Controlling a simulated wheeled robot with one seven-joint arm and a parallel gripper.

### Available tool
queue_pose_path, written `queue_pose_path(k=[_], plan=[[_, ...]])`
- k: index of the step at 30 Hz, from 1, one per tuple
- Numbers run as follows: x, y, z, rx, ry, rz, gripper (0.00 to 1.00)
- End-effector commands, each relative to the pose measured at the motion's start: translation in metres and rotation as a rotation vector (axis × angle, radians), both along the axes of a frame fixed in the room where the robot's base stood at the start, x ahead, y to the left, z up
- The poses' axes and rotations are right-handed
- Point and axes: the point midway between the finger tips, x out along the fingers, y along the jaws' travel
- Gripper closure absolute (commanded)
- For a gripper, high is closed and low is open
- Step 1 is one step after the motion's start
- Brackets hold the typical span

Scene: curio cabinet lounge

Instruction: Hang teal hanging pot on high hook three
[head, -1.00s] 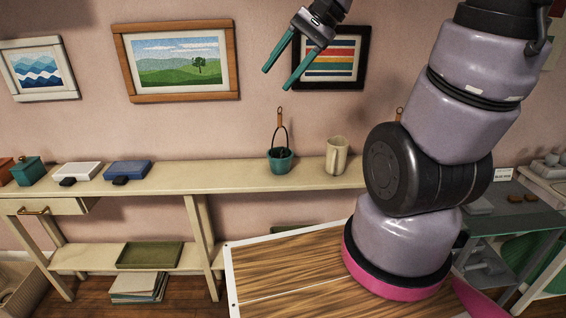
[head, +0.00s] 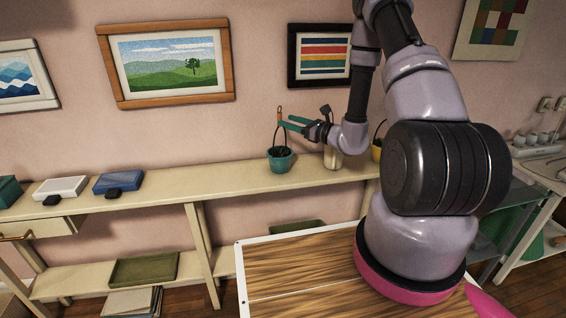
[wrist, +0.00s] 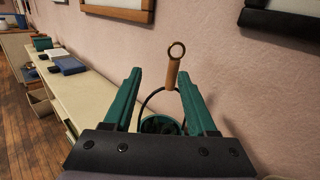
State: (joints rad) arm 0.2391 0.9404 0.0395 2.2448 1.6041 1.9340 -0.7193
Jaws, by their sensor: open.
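The teal hanging pot (head: 280,161) stands upright on the long cream shelf, with a thin dark bail handle and a tan loop tab (wrist: 172,74) rising above it. My gripper (head: 285,121) is open beside the handle top, reaching in from the right in the head view. In the wrist view its teal fingers lie on either side of the tab and handle, the tab nearer the right finger. The teal pot also shows in the wrist view (wrist: 159,125), low between the fingers and partly hidden by the gripper body. I can make out no high hook.
The cream shelf (head: 220,185) runs along the pink wall. A cream pitcher (head: 331,158) and a yellow pot (head: 376,153) stand right of the teal pot, partly behind my arm. A blue box (head: 118,182) and a white box (head: 62,187) lie left. Framed pictures hang above.

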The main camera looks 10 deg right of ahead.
Motion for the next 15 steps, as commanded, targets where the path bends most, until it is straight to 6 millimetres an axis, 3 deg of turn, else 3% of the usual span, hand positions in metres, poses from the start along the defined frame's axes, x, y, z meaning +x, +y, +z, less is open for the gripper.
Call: queue_pose_path(k=[1,5,15], plan=[[0.002,-0.007,-0.014,0.009,0.016,-0.039,0.43],[0.006,-0.018,-0.031,0.021,0.033,-0.098,0.43],[0.046,0.008,-0.032,0.022,0.032,-0.105,0.43]])
